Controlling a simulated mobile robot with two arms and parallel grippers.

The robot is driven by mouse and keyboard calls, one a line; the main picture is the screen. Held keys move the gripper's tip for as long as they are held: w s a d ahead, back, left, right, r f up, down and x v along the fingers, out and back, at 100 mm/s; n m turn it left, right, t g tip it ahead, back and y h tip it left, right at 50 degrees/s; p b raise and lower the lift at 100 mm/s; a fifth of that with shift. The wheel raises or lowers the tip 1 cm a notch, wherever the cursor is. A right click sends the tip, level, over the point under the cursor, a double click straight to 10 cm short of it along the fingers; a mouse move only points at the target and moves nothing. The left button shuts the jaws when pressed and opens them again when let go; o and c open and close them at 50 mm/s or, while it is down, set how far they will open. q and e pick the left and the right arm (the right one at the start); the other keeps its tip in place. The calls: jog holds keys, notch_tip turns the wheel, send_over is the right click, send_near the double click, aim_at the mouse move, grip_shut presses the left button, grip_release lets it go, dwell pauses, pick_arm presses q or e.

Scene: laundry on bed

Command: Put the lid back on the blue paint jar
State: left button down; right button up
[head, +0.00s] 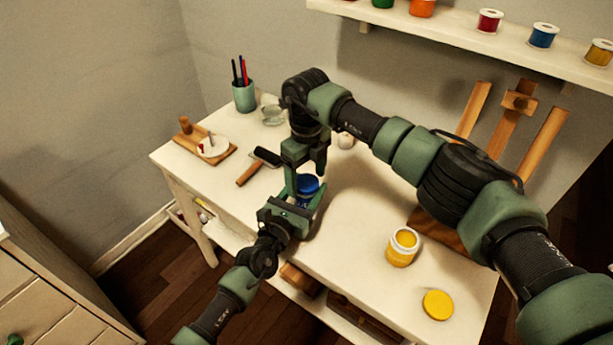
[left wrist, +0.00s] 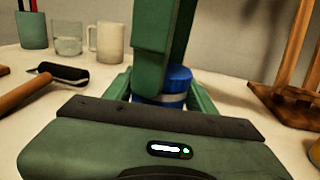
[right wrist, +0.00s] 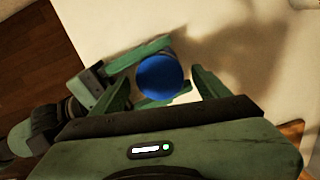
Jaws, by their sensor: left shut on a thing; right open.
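The blue paint jar (left wrist: 148,100) stands on the white table, upright, between the fingers of my left gripper (head: 303,196), which is shut on it. The blue lid (head: 307,183) sits on top of the jar; it shows as a round blue disc in the right wrist view (right wrist: 159,77). In the left wrist view the lid (left wrist: 178,76) looks level above a pale band of the jar. My right gripper (head: 304,160) points down just over the lid, open, its fingers apart on either side. I cannot tell whether a finger touches the lid.
An open yellow paint jar (head: 401,250) and a yellow lid (head: 437,304) are at the table's right. A roller (head: 258,166), a pen cup (head: 243,97), a glass (head: 271,115), a white mug (left wrist: 109,42) and a wooden board (head: 218,155) are behind and left. An easel (head: 497,125) stands at the back right.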

notch_tip(320, 180, up, 4)
jog(key=shift+r, duration=0.15)
jog(key=shift+c, duration=0.4)
jog(key=n, duration=0.2)
jog(key=shift+r+n, duration=0.4)
jog(key=n, duration=0.2)
jog(key=r+n, duration=0.1)
jog(key=n, duration=0.3)
jog(key=r+n, duration=0.1)
jog(key=n, duration=0.3)
jog(key=r+n, duration=0.1)
jog(key=n, duration=0.1)
jog(key=shift+r+n, duration=0.1)
jog(key=shift+n, duration=0.2)
jog(key=shift+f, duration=4.05)
